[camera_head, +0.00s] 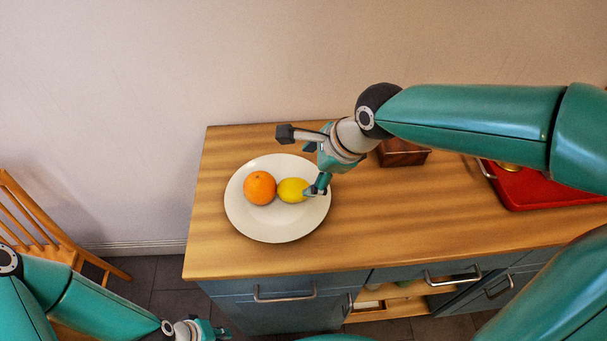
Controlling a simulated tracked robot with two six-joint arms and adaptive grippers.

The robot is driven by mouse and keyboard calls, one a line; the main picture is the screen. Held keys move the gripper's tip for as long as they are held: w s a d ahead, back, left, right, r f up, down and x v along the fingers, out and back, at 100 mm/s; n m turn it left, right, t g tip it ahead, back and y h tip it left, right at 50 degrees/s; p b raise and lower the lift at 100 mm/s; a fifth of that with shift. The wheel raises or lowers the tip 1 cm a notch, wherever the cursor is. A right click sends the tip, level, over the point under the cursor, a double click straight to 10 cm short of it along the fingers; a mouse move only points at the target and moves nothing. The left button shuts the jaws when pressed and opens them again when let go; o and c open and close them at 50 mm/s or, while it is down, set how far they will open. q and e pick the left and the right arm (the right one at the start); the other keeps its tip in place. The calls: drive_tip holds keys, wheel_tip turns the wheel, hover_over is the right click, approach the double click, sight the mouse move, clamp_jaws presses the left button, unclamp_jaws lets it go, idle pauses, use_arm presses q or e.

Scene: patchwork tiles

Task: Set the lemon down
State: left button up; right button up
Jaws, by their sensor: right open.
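The yellow lemon (292,190) lies on a white plate (275,229) on the wooden counter. An orange (259,188) sits on the same plate, just left of the lemon. My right gripper (303,162) is open over the plate's right side. One finger is close to the lemon's right end; whether it touches cannot be told. The other finger points out to the left, above the plate's back rim. My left gripper (205,331) is low at the bottom edge, in front of the cabinet, away from the plate and partly cut off.
A brown wooden box (403,155) stands behind my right arm. A red tray (535,188) is at the right, partly hidden by my arm. The counter (385,220) between plate and tray is clear. A wooden chair (35,222) stands at the left.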

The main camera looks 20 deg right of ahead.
drive_tip(key=shift+v, duration=1.45)
drive_tip(key=shift+r, duration=0.15)
